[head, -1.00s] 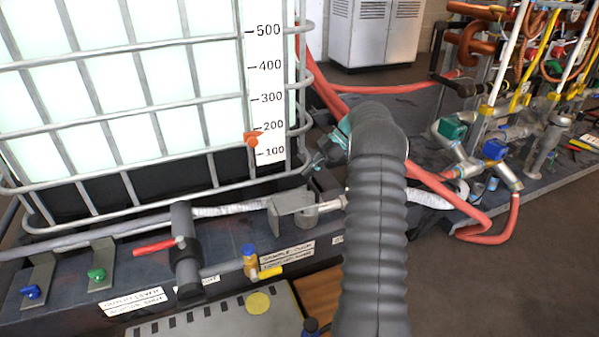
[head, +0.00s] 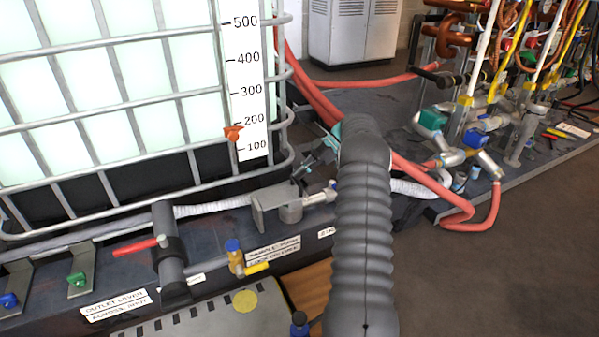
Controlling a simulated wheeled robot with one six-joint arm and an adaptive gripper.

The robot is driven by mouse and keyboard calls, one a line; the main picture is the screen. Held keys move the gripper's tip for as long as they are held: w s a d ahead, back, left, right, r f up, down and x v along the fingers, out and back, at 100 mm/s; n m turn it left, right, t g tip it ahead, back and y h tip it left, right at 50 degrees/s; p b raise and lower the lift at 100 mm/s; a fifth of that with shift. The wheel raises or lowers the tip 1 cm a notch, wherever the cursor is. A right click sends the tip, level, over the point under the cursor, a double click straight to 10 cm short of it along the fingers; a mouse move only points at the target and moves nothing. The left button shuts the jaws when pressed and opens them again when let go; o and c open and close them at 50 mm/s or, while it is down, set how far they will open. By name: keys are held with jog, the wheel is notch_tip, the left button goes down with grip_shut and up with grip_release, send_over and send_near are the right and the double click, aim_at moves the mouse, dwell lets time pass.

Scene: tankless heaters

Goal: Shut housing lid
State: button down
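A small grey metal housing (head: 272,207) sits on the pipe line in front of the caged tank. It looks like a plate with a rounded body to its right. I cannot make out clearly which part is its lid or how far it stands open. My gripper (head: 303,173) is just above and right of this housing, its dark fingers pointing down and left. My thick grey arm hides part of the gripper, and I cannot tell if the fingers touch the housing. The finger gap is too small to read.
The white caged tank (head: 110,90) stands behind on the left. A red-handled valve (head: 138,247) and a blue-and-yellow valve (head: 236,258) are left of the housing. Red hoses (head: 459,204) and a pipe rack (head: 470,130) lie right. Floor at the right is clear.

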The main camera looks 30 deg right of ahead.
jog(key=shift+s+d+f, duration=0.15)
jog(key=shift+s+f, duration=0.05)
jog(key=shift+f, duration=0.7)
notch_tip(320, 180, up, 6)
jog(key=p, duration=0.1)
jog(key=d+f+p, duration=0.1)
jog(key=d+f, duration=0.1)
jog(key=d, duration=0.6)
jog(key=shift+s+d+p, duration=0.2)
jog(key=shift+d+p, duration=0.2)
jog(key=shift+r, duration=0.1)
